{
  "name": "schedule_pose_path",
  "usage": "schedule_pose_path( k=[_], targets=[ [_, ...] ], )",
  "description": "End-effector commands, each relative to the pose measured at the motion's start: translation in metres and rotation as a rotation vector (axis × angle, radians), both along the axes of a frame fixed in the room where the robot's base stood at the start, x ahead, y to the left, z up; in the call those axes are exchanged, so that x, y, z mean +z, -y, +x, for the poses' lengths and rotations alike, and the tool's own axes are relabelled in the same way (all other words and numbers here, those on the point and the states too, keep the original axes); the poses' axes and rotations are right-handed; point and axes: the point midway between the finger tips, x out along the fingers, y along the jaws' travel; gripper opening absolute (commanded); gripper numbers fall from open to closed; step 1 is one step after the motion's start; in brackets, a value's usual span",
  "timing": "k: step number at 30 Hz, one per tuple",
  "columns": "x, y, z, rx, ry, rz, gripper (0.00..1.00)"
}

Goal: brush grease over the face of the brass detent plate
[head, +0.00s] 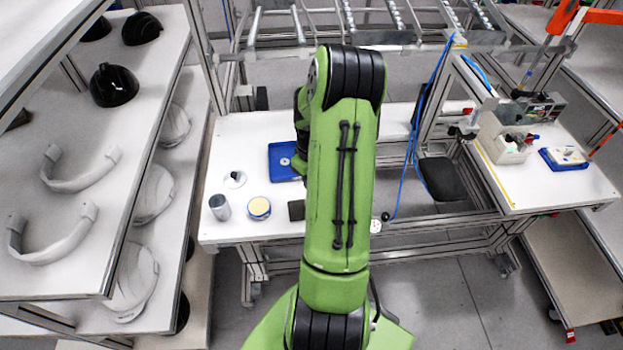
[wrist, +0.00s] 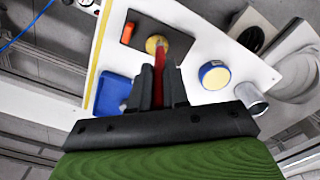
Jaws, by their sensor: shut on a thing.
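In the wrist view my gripper (wrist: 159,88) is shut on a brush with a red handle (wrist: 160,62). The brush points away from the fingers toward the round brass detent plate (wrist: 153,42). Its far end overlaps the plate in the picture; I cannot tell whether the bristles touch it. The plate lies on a dark mat (wrist: 178,43). A blue tin with a pale yellow face (wrist: 214,75) stands right of the mat; it also shows in the head view (head: 259,208). In the head view my green arm hides the gripper, brush and plate.
An orange piece (wrist: 127,32) lies on the mat. A blue tray (head: 283,162), a metal cup (head: 220,207) and a white disc with a dark knob (head: 235,179) are on the white bench (head: 240,135). Shelves with helmet shells (head: 113,85) flank the left.

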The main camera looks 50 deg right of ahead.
Motion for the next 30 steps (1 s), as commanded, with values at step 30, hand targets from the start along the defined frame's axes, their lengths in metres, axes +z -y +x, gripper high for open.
schedule_pose_path(
  k=[30],
  targets=[
    [-0.011,0.006,-0.004,0.000,0.000,0.000,0.00]
  ],
)
